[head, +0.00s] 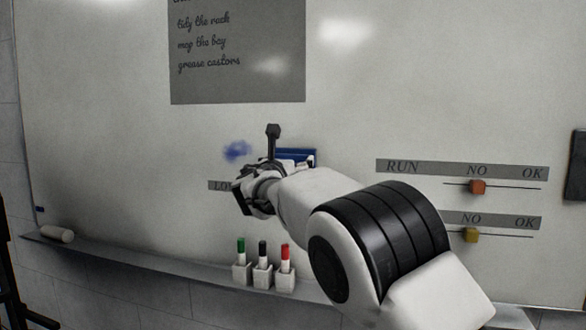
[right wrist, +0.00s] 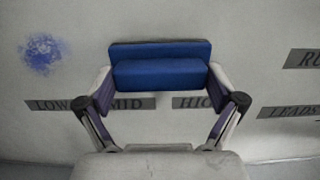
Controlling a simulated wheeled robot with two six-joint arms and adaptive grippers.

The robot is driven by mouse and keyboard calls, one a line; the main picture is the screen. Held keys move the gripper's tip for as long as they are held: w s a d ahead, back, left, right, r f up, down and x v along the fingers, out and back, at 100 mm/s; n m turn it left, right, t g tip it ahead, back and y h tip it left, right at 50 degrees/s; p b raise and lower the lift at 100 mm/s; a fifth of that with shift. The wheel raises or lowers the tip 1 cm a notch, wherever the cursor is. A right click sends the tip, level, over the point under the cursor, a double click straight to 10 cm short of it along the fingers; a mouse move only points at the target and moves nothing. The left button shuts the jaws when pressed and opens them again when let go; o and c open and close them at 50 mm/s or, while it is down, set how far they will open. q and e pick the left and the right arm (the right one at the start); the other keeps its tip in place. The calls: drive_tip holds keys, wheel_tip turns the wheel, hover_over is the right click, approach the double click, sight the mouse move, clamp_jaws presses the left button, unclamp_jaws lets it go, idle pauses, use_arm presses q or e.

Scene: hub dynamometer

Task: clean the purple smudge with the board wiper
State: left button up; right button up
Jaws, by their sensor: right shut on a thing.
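The purple smudge (head: 237,150) is a blurry blue-purple patch on the whiteboard, left of my right gripper in the head view. It also shows at the upper left of the right wrist view (right wrist: 41,54). My right gripper (head: 263,178) is shut on the board wiper (right wrist: 160,72), a blue block held crosswise between the fingers. In the head view part of the wiper (head: 297,155) shows behind my right arm. The wiper is to the right of the smudge, apart from it. I cannot tell whether it touches the board. My left gripper is not in view.
Green, black and red markers (head: 262,265) stand in holders on the ledge (head: 150,262) below. A white cylinder (head: 57,233) lies at its left. Two slider strips (head: 462,170) are at the right, a grey note panel (head: 237,60) above.

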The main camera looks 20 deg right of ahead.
drive_tip(key=v, duration=0.2)
drive_tip(key=b, duration=0.1)
drive_tip(key=shift+s+a+r, duration=0.2)
drive_tip(key=shift+s, duration=0.2)
drive_tip(key=shift+f, duration=0.1)
drive_tip(key=b+v, duration=0.1)
drive_tip(key=v, duration=0.2)
drive_tip(key=shift+a+r+b, duration=0.1)
drive_tip(key=shift+r+b, duration=0.2)
drive_tip(key=shift+a, duration=0.1)
